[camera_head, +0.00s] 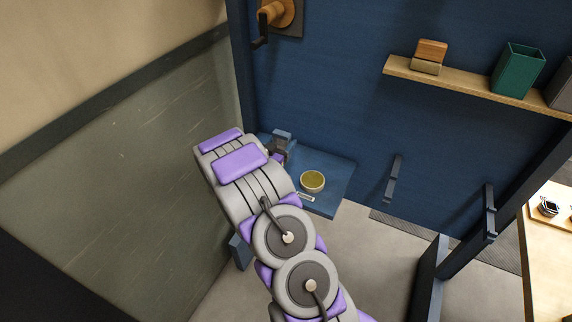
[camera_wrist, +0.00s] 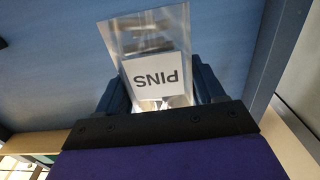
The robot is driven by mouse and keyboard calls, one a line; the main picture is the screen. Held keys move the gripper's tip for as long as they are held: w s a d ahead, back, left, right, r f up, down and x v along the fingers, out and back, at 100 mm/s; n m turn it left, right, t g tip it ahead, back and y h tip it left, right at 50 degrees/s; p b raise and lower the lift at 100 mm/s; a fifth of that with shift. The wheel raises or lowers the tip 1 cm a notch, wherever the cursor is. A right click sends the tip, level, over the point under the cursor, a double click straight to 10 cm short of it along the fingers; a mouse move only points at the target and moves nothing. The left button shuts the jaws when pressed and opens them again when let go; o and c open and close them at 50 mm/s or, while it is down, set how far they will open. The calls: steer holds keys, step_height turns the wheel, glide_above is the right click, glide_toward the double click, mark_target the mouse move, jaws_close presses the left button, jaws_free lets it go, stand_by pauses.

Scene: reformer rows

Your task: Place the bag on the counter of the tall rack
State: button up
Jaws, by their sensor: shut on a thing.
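A clear bag (camera_wrist: 150,35) with a white label reading "PINS" is between the dark fingers of my gripper (camera_wrist: 163,82) in the wrist view, and the gripper is shut on it. The bag extends out past the fingertips over a blue surface. In the head view my gripper (camera_head: 281,146) is at the left side of the blue counter (camera_head: 335,193) of the tall rack (camera_head: 330,90). My arm hides part of the counter, and I cannot make out the bag there. I cannot tell whether the bag touches the counter.
A yellowish bowl (camera_head: 312,181) stands on the counter, close right of my arm. A wooden shelf (camera_head: 460,88) above right holds a wooden block (camera_head: 430,52) and a green container (camera_head: 517,70). A dark bracket (camera_head: 392,178) is on the panel. A grey-green wall (camera_head: 120,170) is at left.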

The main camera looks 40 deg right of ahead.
steer(key=f, duration=0.2)
steer(key=f+b, duration=0.1)
steer(key=f, duration=0.2)
steer(key=f+b, duration=0.1)
steer(key=f, duration=0.2)
steer(key=shift+a+f, duration=0.15)
steer(key=shift+a, duration=0.2)
steer(key=shift+f, duration=0.2)
steer(key=shift+w+a+r, duration=0.1)
steer(key=shift+a, duration=0.85)
steer(key=o, duration=1.1)
steer(key=shift+d+f, duration=0.25)
steer(key=shift+d, duration=0.45)
steer(key=shift+o, duration=0.2)
steer(key=shift+a+r, duration=0.3)
steer(key=shift+a, duration=0.2)
steer(key=p+v, duration=0.2)
steer(key=v, duration=1)
